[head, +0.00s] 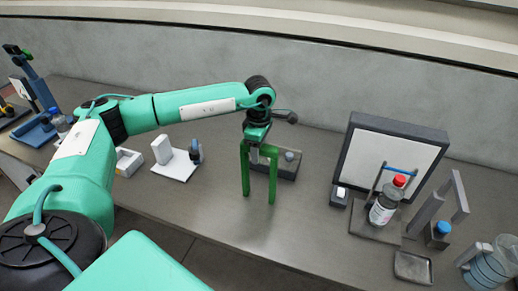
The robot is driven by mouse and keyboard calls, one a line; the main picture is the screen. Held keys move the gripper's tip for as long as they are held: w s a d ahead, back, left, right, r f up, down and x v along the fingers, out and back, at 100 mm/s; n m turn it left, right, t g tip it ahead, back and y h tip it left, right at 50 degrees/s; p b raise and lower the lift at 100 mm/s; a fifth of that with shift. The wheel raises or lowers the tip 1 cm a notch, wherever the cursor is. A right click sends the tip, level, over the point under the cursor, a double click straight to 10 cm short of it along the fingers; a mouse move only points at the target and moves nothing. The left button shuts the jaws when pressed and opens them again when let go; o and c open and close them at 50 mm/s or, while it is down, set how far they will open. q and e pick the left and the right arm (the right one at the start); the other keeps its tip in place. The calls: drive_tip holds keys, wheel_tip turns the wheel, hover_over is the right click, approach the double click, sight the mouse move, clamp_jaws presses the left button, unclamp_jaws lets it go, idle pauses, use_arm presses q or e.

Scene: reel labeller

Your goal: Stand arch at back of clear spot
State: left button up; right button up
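A green arch (245,178) with two legs hangs upright, legs down, below my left gripper (258,142) in the middle of the head view. The gripper is at the arch's top bar and appears shut on it. The feet of the arch are over the grey bench; I cannot tell whether they touch it. A dark grey box (287,169) with a small knob stands just behind and right of the arch, partly hidden by it. My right gripper is not in view.
Right of the clear bench top (310,225) are a framed white panel (385,160), a red-capped bottle (384,204), a grey arch-shaped frame (459,193) and a small tray (413,267). A white stand (176,166) is at left. A concrete wall runs behind.

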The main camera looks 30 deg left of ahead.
use_arm(q)
drive_tip(key=shift+r, duration=0.25)
wheel_tip(320, 180, up, 10)
drive_tip(key=b, duration=0.4)
drive_tip(key=shift+r, duration=0.95)
